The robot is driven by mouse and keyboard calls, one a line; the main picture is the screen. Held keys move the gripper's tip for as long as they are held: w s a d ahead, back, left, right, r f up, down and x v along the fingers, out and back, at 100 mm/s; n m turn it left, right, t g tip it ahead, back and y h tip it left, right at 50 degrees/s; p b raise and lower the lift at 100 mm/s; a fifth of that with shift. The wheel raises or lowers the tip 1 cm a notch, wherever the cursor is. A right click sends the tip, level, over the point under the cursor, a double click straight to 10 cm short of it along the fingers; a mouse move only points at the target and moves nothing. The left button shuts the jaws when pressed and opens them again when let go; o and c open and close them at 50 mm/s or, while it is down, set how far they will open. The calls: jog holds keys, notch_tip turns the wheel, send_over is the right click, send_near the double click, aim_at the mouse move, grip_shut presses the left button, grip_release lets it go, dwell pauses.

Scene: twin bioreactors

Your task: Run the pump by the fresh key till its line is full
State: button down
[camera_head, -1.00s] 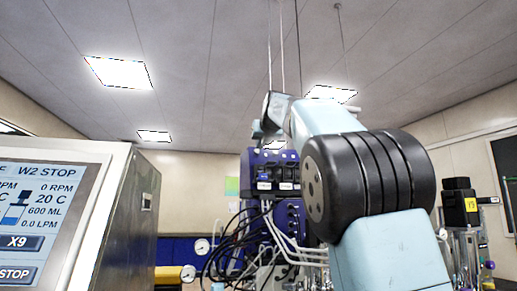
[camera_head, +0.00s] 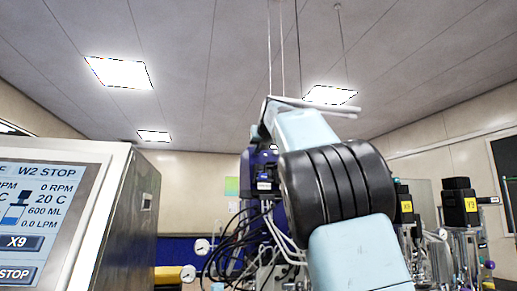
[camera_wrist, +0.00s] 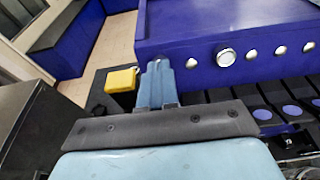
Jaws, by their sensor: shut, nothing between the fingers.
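A purple-blue pump unit (camera_wrist: 240,22) fills the upper right of the wrist view. Its front has a row of small round pale buttons or caps and one larger, ringed round key (camera_wrist: 226,57). I cannot read any labels, so I cannot tell which is the fresh key. My gripper (camera_wrist: 160,70) is shut and empty, its tips close to the lower left corner of the unit's front; contact is unclear. In the head view the purple pump stack (camera_head: 262,165) is largely hidden behind my arm. The pump line and its fill cannot be made out.
A steel cabinet with a screen (camera_head: 40,225) reading W2 STOP and 0 RPM stands at left. Dark cables (camera_head: 232,245) hang below the pumps. Black motor heads with yellow labels (camera_head: 459,205) stand at right. A yellow block (camera_wrist: 121,80) lies left of my fingers.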

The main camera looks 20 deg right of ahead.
jog(key=shift+x, duration=0.75)
jog(key=shift+w+a, duration=0.1)
